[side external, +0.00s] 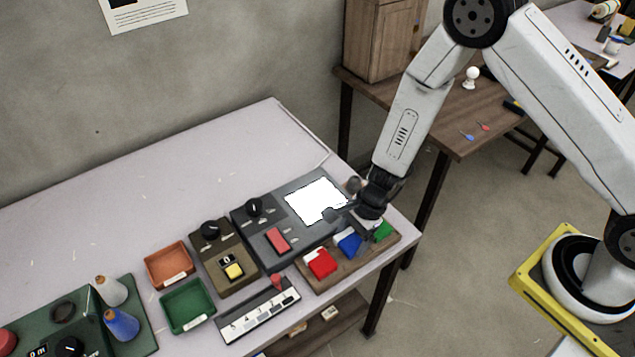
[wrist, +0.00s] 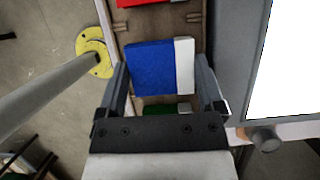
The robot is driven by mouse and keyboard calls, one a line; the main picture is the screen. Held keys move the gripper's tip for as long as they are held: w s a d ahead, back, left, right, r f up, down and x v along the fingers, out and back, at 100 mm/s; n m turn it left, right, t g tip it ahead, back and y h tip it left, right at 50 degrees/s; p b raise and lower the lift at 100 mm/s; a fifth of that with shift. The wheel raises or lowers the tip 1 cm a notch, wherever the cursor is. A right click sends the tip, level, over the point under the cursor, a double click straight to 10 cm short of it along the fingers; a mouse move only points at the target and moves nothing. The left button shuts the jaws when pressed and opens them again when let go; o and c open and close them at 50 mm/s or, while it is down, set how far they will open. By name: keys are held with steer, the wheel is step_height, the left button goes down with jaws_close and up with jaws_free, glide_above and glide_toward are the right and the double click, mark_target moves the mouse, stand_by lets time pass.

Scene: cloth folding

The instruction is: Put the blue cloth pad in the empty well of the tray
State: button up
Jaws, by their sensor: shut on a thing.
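The blue cloth pad (wrist: 152,68) has a white strip along one edge and sits between the two fingers of my gripper (wrist: 160,78), which is shut on it. In the side view the blue pad (side external: 349,244) shows below my gripper (side external: 352,222), over the brown tray (side external: 335,277). A red pad (side external: 322,264) and a green pad (side external: 383,231) lie in the tray on either side of it. The wrist view shows bare brown tray (wrist: 158,27) between the red and blue pads. Whether the blue pad touches the tray is unclear.
A grey panel with a white screen (side external: 316,200) and a red button (side external: 277,240) stands beside the tray. A brown box with a yellow button (side external: 234,271), orange (side external: 168,264) and green (side external: 188,305) bins are further left. The table's edge lies close to the tray.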

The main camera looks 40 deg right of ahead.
steer(key=shift+f, duration=0.25)
steer(key=shift+f, duration=0.15)
steer(key=o, duration=1.1)
steer(key=shift+c, duration=0.2)
steer(key=v, duration=1.2)
